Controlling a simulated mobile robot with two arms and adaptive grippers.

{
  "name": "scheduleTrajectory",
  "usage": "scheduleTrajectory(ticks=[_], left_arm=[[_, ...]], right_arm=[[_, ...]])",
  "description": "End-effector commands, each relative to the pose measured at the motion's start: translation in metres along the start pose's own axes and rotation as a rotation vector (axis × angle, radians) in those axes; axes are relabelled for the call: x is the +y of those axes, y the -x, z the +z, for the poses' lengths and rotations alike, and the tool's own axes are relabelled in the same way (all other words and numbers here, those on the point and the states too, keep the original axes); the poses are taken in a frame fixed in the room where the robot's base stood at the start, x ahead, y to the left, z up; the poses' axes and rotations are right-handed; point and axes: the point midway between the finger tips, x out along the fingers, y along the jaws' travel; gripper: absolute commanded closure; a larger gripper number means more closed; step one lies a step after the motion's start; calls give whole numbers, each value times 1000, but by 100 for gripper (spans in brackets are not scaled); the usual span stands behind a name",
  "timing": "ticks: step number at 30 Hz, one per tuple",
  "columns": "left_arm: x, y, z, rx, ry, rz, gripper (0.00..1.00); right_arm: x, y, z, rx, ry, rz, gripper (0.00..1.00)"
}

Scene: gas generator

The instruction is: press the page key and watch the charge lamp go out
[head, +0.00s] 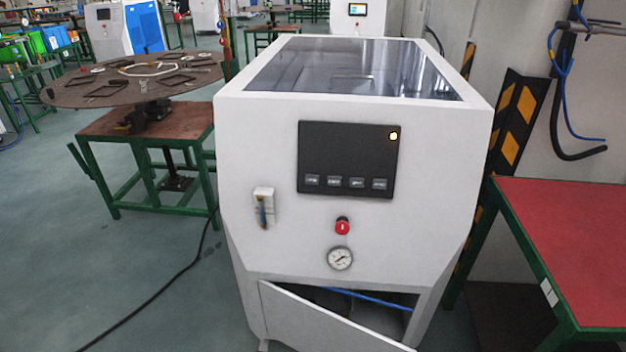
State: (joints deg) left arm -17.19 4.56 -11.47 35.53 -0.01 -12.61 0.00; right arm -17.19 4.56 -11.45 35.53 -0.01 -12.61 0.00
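The gas generator is a white cabinet (240,180) with a dark glossy top, standing in the middle of the head view. Its black control panel (347,145) is on the front face. A row of several small grey keys (334,182) runs along the bottom of the panel; their labels are too small to read, so I cannot tell which is the page key. Neither of my grippers is in view.
The lower door (320,318) hangs ajar. A red-topped table (570,235) stands close on the right. A black cable (150,300) crosses the floor at left.

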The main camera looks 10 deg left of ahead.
Motion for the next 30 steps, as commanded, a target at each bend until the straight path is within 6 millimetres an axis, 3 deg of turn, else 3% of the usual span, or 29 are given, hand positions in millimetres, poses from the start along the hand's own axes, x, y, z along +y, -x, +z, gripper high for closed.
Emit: scheduleTrajectory(ticks=[10, 15, 30], left_arm=[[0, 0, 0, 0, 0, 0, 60], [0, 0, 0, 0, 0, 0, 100], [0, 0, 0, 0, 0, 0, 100]], right_arm=[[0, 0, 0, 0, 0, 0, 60], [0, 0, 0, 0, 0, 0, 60], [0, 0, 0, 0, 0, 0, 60]])
